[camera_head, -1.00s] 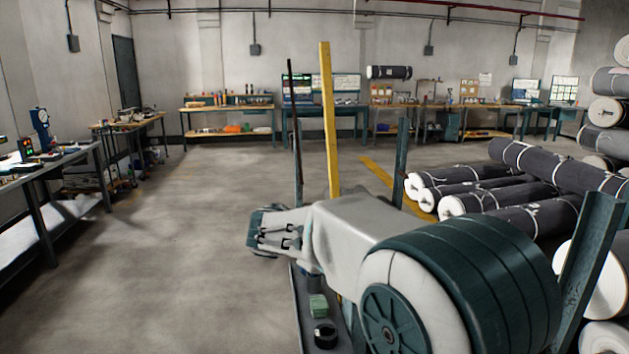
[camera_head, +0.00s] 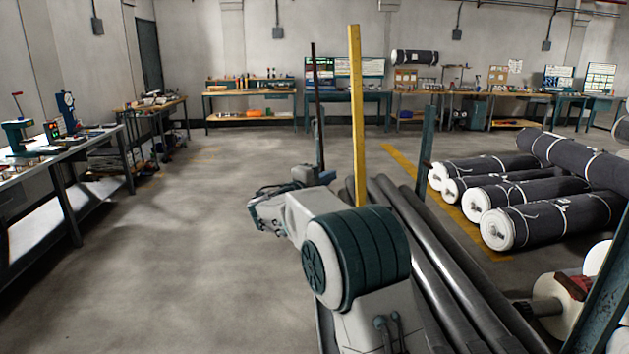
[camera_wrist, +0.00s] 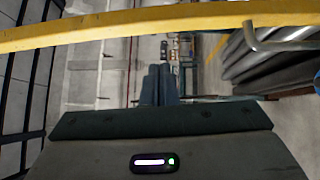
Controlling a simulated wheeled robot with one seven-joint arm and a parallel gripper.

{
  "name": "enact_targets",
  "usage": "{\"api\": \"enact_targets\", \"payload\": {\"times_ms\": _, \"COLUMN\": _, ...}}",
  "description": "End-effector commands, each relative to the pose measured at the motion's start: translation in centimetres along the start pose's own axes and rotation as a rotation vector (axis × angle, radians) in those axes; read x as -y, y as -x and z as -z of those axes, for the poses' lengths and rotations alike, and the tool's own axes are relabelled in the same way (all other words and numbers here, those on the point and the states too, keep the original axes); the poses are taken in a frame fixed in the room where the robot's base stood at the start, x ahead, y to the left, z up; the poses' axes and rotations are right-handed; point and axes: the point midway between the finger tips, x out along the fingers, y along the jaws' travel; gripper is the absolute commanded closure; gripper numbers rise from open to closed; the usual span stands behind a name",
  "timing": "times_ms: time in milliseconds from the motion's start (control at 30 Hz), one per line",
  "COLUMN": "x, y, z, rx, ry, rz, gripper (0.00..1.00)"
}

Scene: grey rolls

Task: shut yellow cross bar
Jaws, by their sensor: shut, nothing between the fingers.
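The yellow cross bar (camera_head: 357,110) stands upright in the head view, raised between a dark thin post and a teal post. My arm hides its lower end. In the wrist view the yellow bar (camera_wrist: 130,22) runs across the top of the picture, beyond my fingertips. My gripper (camera_head: 262,212) is left of the bar's lower part in the head view, partly hidden by my wrist. In the wrist view my gripper (camera_wrist: 159,70) has its fingers together with nothing between them. I see no contact with the bar.
Long grey pipes (camera_head: 440,270) lie right of my arm. A dark thin post (camera_head: 317,110) and a teal post (camera_head: 426,150) stand near the bar. Wrapped rolls (camera_head: 540,200) lie at the right. A bent grey rod (camera_wrist: 285,44) shows in the wrist view. Open floor lies left.

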Motion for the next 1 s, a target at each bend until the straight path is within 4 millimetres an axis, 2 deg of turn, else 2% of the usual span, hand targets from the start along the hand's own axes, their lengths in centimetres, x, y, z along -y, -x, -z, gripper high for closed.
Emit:
{"api": "enact_targets", "payload": {"times_ms": 67, "x": -0.2, "y": -1.7, "z": -0.1, "rx": 0.002, "ry": 0.0, "rz": 0.002, "gripper": 1.0}}
{"api": "enact_targets", "payload": {"times_ms": 300, "x": -0.1, "y": -3.6, "z": -2.3, "rx": -0.002, "ry": 0.001, "rz": 0.001, "gripper": 1.0}}
{"api": "enact_targets", "payload": {"times_ms": 1000, "x": -0.2, "y": -4.1, "z": -2.9, "rx": -0.02, "ry": -0.029, "rz": 0.024, "gripper": 1.0}}
